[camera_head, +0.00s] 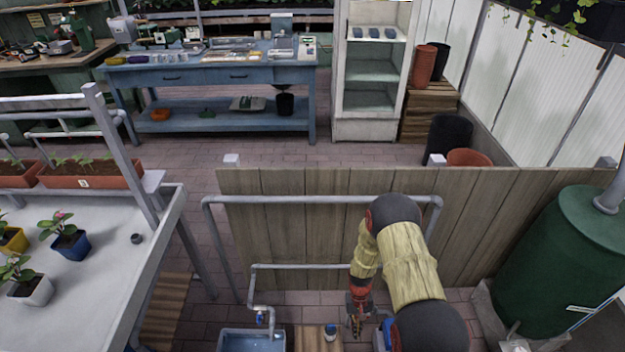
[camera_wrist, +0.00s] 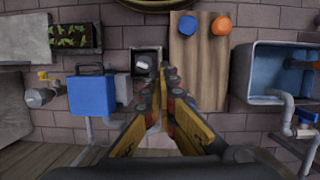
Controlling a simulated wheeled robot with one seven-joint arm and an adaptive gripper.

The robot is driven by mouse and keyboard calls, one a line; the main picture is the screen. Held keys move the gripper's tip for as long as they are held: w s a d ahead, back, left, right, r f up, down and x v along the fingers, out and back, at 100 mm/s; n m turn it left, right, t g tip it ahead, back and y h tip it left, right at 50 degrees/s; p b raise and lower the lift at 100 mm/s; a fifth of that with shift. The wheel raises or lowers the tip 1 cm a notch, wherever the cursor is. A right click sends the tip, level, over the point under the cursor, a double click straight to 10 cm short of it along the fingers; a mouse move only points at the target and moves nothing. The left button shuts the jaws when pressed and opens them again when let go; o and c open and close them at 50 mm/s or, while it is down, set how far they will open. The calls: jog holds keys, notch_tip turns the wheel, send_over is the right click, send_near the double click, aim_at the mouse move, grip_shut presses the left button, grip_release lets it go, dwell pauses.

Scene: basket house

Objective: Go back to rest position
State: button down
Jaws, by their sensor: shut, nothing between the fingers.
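My gripper (camera_head: 355,322) hangs low in front of the wooden partition in the head view, pointing down, with my arm bent above it. In the wrist view my gripper (camera_wrist: 164,72) has its fingers together at the tips, with nothing held. Below it in the wrist view are a wooden board (camera_wrist: 200,75) with a blue round item (camera_wrist: 188,26) and an orange round item (camera_wrist: 221,26). A blue box-like container (camera_wrist: 92,95) is to the left, and a small dark square pot (camera_wrist: 146,62) sits near the fingertips, apparently apart from them.
A blue basin (camera_head: 250,341) stands left of my gripper under grey pipes (camera_head: 262,290). The wooden partition (camera_head: 300,235) is close behind the arm. A green tank (camera_head: 570,240) stands at right, and a white table (camera_head: 80,280) with potted plants at left.

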notch_tip(320, 180, up, 20)
jog(key=s, duration=0.1)
jog(key=s+d+r+t, duration=0.1)
jog(key=s+r+t, duration=0.2)
jog(key=r, duration=1.1)
jog(key=s+r+t, duration=0.3)
jog(key=s+r, duration=0.6)
jog(key=r, duration=0.5)
jog(key=s+d+r+t+p, duration=0.1)
jog(key=s+r, duration=0.6)
jog(key=r, duration=0.7)
jog(key=shift+d+r+t, duration=0.35)
jog(key=shift+t, duration=0.55)
